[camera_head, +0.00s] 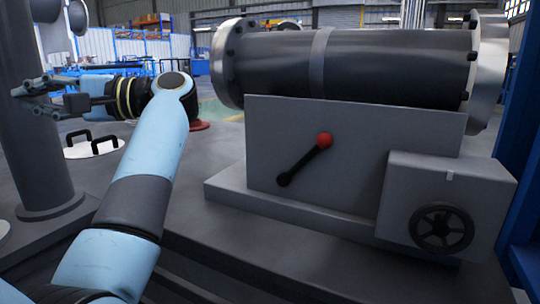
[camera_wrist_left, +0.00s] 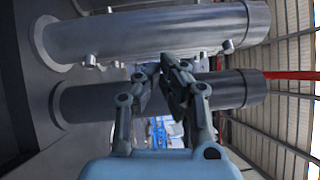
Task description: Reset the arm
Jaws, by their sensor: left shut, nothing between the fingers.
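My left arm comes in from the lower left of the head view and bends at the elbow. Its gripper (camera_head: 25,97) points left, in front of a dark grey column, with nothing held in it. In the left wrist view the gripper's fingers (camera_wrist_left: 168,68) are close together and empty. The fingers lie in front of a dark pipe in that view; whether they touch it I cannot tell. My right gripper is not in view.
A dark flanged shell (camera_head: 345,63) lies on a grey machine base (camera_head: 300,190) with a red-knobbed lever (camera_head: 306,158) and a handwheel (camera_head: 441,227). A grey column (camera_head: 35,150) stands at left. A white lid (camera_head: 94,148) with black handles lies behind my arm.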

